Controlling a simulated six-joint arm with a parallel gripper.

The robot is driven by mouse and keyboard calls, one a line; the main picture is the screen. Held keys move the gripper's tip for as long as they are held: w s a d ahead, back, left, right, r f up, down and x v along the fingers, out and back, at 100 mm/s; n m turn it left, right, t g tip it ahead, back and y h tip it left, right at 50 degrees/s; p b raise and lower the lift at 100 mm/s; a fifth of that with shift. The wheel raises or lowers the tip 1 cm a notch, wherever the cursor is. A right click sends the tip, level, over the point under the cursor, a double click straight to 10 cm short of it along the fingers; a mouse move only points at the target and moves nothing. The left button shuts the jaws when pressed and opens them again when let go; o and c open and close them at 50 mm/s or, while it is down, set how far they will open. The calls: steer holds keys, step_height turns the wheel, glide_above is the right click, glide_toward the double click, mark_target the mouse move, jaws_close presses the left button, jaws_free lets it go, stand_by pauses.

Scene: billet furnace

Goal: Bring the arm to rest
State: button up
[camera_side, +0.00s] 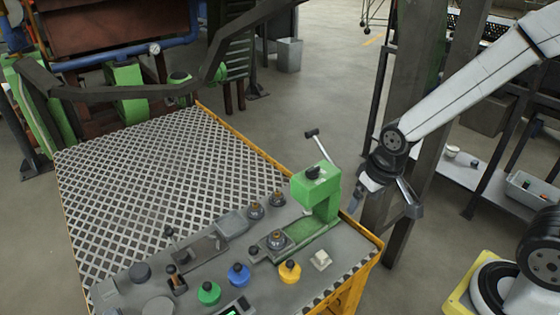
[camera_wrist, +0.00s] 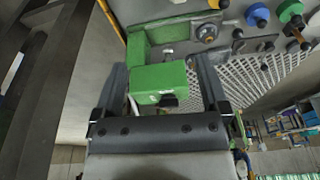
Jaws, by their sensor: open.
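My gripper (camera_side: 384,206) hangs at the right of the workbench, just beyond its right edge, with its fingers spread and nothing between them. In the wrist view the two dark fingers of my gripper (camera_wrist: 162,72) stand wide apart. The green press (camera_side: 318,190) on the bench is to the left of my gripper, with a gap between them in the side view. In the wrist view the green press (camera_wrist: 160,82) appears between the fingers, beyond them.
The workbench (camera_side: 150,165) has a grated top and a yellow edge. Blue (camera_side: 238,274), green (camera_side: 208,293) and yellow (camera_side: 290,271) knobs stand at its front. A dark steel post (camera_side: 410,90) rises behind my arm. A shelf (camera_side: 470,175) stands at the right.

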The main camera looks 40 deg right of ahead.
steer(key=shift+s+d+n, duration=0.2)
steer(key=shift+s, duration=0.45)
steer(key=shift+s+d+n, duration=0.15)
steer(key=shift+s+n, duration=0.05)
steer(key=shift+s, duration=0.4)
stand_by(0.4)
